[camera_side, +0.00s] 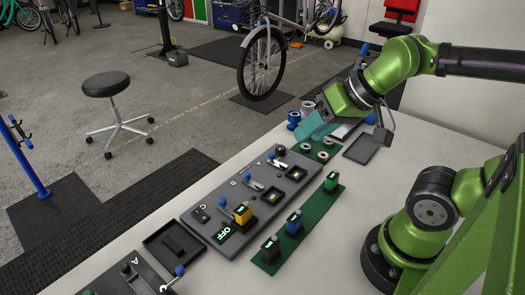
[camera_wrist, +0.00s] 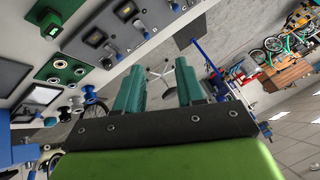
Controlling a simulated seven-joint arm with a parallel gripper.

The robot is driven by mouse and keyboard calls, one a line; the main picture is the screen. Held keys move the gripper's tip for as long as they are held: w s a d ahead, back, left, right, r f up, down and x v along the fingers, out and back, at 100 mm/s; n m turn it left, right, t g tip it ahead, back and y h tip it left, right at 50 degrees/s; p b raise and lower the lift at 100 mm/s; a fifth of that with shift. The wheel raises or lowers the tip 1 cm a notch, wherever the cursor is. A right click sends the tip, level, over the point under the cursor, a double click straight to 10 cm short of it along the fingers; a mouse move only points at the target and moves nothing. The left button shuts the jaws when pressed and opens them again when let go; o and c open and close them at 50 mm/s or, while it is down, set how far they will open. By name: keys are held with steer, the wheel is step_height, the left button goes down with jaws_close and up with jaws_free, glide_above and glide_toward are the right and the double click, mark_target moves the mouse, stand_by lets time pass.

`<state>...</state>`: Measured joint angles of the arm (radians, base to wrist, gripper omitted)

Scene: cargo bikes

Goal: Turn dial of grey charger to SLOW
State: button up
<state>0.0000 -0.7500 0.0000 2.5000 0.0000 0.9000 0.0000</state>
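I cannot make out a grey charger with a dial marked SLOW in either view. A second dark board (camera_side: 118,283) marked A is cut off at the bottom edge. My gripper (camera_side: 318,127) is above the far part of the bench, beyond the first board. In the wrist view its two teal fingers (camera_wrist: 157,82) stand apart with nothing between them.
A green strip (camera_side: 309,208) holds a black, a blue and a green block. A dark tray (camera_side: 154,243) stands between the boards; another (camera_side: 361,149) lies at the far right. A green plate with rings (camera_side: 307,146) and spools (camera_side: 294,117) are near my gripper. Bare bench lies right of the strip.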

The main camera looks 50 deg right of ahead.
steer(key=shift+o, duration=1.9)
steer(key=shift+w+d+f+m+g, duration=0.3)
steer(key=shift+w+d+f+g, duration=0.1)
steer(key=shift+w+d+f, duration=0.3)
steer(key=m+g+h, duration=0.2)
steer(key=m+g, duration=0.4)
steer(key=m, duration=0.6)
glide_above(281, 148)
step_height(281, 148, down, 5)
step_height(281, 148, down, 16)
steer(key=shift+w+r, duration=0.1)
steer(key=shift+c, duration=0.2)
steer(key=c, duration=1)
